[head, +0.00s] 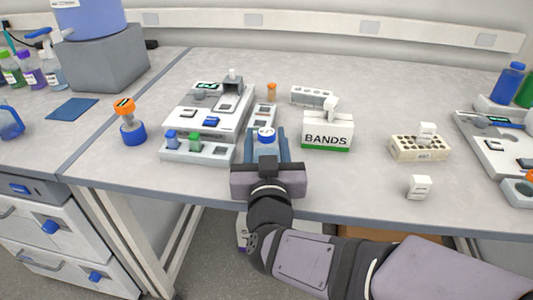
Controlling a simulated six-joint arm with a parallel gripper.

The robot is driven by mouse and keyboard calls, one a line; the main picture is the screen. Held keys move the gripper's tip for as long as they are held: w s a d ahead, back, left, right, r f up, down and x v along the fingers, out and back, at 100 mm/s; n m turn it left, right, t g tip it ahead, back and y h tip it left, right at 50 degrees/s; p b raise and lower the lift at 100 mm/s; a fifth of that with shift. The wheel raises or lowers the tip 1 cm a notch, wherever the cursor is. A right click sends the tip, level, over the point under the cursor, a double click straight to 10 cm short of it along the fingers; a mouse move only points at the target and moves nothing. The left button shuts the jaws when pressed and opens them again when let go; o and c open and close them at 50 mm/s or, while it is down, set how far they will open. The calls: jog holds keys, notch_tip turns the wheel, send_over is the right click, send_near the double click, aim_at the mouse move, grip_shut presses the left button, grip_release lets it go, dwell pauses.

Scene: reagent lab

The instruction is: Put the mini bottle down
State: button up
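A mini bottle (266,137) with a blue body and a white-and-blue top is between the fingers of my gripper (266,146). The fingers lie close along both its sides, and my gripper looks shut on it. My gripper reaches in over the front edge of the table (350,190), just right of a white rack device. The bottle's base is hidden by the gripper, so I cannot tell whether it touches the table.
The white device (205,110) and a rack with small blue and green bottles (195,150) are left. A BANDS box (327,131) stands close right. Further right are a beige rack (420,148) and a small white block (419,187).

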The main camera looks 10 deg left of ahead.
notch_tip(320, 180, up, 10)
jog(key=p, duration=0.3)
jog(key=shift+p, duration=0.3)
notch_tip(320, 180, up, 21)
jog(key=p, duration=2.1)
notch_tip(320, 180, down, 21)
jog(key=b, duration=2.1)
jog(key=shift+f+b, duration=1.5)
jog(key=shift+f, duration=3.3)
